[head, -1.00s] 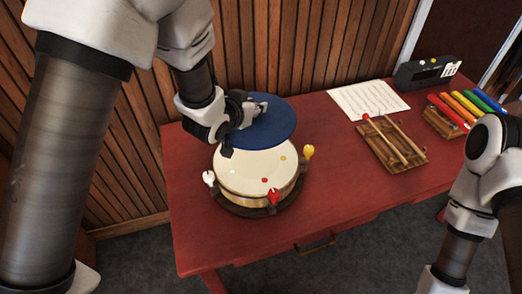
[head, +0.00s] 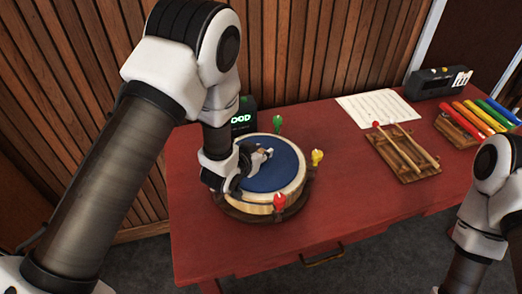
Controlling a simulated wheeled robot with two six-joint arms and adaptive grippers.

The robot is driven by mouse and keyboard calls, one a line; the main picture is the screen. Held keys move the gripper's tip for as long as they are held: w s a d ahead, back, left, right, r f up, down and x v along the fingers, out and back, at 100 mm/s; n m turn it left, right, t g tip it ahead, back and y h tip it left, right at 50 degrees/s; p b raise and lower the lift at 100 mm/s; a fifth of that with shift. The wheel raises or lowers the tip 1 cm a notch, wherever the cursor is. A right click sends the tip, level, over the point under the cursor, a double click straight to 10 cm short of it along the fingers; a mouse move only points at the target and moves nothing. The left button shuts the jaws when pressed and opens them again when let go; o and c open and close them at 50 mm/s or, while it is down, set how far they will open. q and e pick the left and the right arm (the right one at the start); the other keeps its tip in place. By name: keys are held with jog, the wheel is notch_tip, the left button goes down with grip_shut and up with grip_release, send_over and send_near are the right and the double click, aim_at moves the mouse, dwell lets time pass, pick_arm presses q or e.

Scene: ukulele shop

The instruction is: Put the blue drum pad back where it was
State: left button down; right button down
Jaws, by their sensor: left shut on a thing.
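The blue drum pad (head: 276,174) lies flat on top of the round drum (head: 296,193), covering nearly all of its cream head. My left gripper (head: 262,157) is at the pad's left part, shut on it. The drum sits in a dark wooden base (head: 252,216). A red clamp (head: 279,201), a yellow clamp (head: 317,157) and a green clamp (head: 278,123) stand around its rim. The drum's left side is hidden behind my left gripper. My right arm shows at the right edge, but its gripper is out of view.
A small black display with green letters (head: 243,118) stands behind the drum, partly hidden by my arm. To the right are a wooden rack with two mallets (head: 402,153), a music sheet (head: 378,109), a black box (head: 440,82) and several coloured tubes (head: 480,118) on the red table (head: 350,205).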

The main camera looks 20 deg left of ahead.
pick_arm(q)
jog(key=shift+f, duration=0.1)
jog(key=c, duration=0.9)
grip_release()
jog(key=shift+s+r, duration=0.2)
jog(key=shift+r, duration=0.05)
jog(key=b+v, duration=0.1)
jog(key=v, duration=0.6)
jog(key=shift+s+a+r+b, duration=0.1)
jog(key=shift+s+b, duration=0.2)
jog(key=shift+s, duration=0.05)
jog(key=p+v, duration=0.1)
jog(key=v, duration=0.2)
jog(key=shift+s+r, duration=0.1)
jog(key=shift+r, duration=0.15)
jog(key=shift+s, duration=0.25)
